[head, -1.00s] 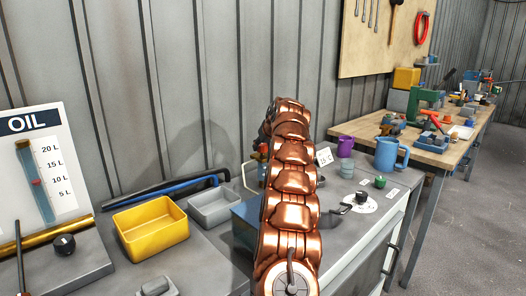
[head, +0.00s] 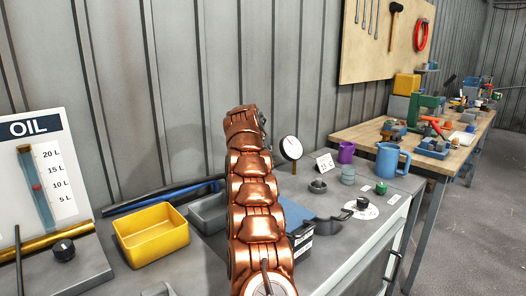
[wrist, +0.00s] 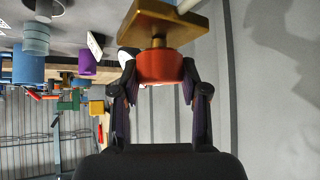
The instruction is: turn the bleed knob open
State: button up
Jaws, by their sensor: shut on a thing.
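In the wrist view the red knob (wrist: 160,70) sits on a brass stem under an orange-brown block (wrist: 160,20). The picture is upside down there. My gripper (wrist: 158,80) is shut on the red knob, one dark finger on each side. In the head view my copper arm hides the knob and my gripper. A round white gauge (head: 291,148) with a red needle shows just right of the arm.
A yellow bin (head: 150,240) and a grey bin (head: 208,213) stand left of my arm. On the right are a small card (head: 325,163), a blue mug (head: 390,160), a purple mug (head: 346,151) and a black knob on a white dial (head: 362,204). An OIL panel (head: 30,170) stands far left.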

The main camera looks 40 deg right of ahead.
jog(key=shift+w+m+g+p, duration=0.1)
jog(key=shift+m+g+p, duration=0.3)
jog(key=shift+m+p, duration=0.25)
jog(key=shift+m+g+h+p, duration=0.4)
jog(key=shift+m+g+p, duration=0.1)
jog(key=shift+p, duration=0.55)
jog(key=shift+m+g+p, duration=0.3)
jog(key=shift+m+p, duration=0.15)
jog(key=shift+p, duration=0.35)
jog(key=o, duration=1.1)
jog(key=shift+o, duration=0.2)
jog(key=v, duration=1.2)
jog(key=shift+a+f, duration=0.1)
